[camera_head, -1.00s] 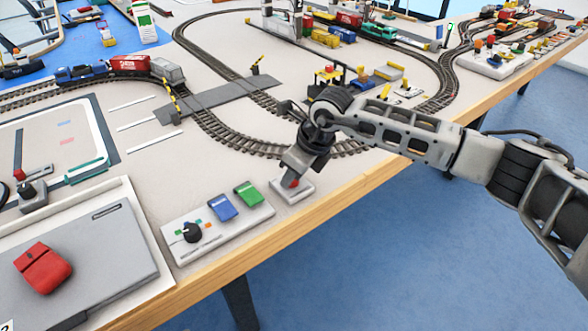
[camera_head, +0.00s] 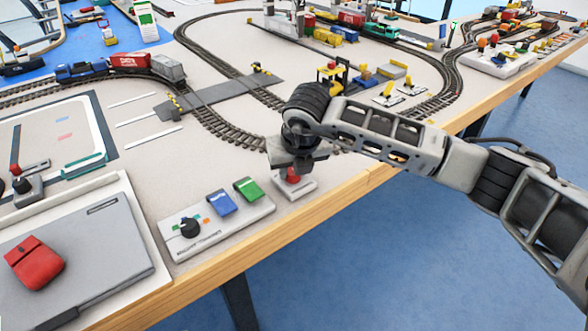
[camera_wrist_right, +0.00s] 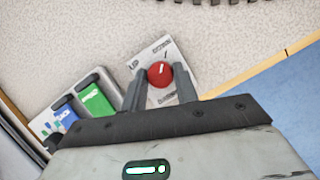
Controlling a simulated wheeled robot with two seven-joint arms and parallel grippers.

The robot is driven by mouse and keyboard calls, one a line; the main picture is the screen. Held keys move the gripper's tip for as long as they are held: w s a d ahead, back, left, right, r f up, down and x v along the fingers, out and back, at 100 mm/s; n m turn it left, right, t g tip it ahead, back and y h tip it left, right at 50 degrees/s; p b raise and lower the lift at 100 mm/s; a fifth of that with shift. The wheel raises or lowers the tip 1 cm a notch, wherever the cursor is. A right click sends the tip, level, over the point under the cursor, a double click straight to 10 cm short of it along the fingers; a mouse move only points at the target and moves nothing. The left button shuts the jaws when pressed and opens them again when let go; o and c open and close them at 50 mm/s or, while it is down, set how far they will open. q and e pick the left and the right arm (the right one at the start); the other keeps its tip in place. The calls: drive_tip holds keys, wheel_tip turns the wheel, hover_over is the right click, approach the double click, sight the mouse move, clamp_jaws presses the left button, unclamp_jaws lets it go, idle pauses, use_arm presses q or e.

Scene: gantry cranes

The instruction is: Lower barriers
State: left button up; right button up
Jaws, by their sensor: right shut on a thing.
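My right gripper (camera_head: 294,168) reaches down at the table's front edge and is shut on the red knob (camera_head: 293,178) of a small light switch plate. In the right wrist view the red knob (camera_wrist_right: 160,75) sits between the two fingers, above the plate (camera_wrist_right: 178,56), which carries the word UP; its other lettering is hard to read. The yellow-and-black near barrier (camera_head: 176,103) and far barrier (camera_head: 262,69) lie low at the two sides of the grey level crossing (camera_head: 215,96). My left gripper is not in view.
A control box with a black dial, a blue switch (camera_head: 221,203) and a green switch (camera_head: 248,189) stands left of the plate. A train with a red wagon (camera_head: 128,64) is on the track left of the crossing. The table's wooden edge runs close to my right gripper.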

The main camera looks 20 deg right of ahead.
idle(0.4)
drive_tip(key=o, duration=1)
drive_tip(key=shift+c, duration=0.2)
drive_tip(key=v, duration=1.6)
drive_tip(key=shift+a, duration=0.15)
drive_tip(key=shift+w, duration=0.1)
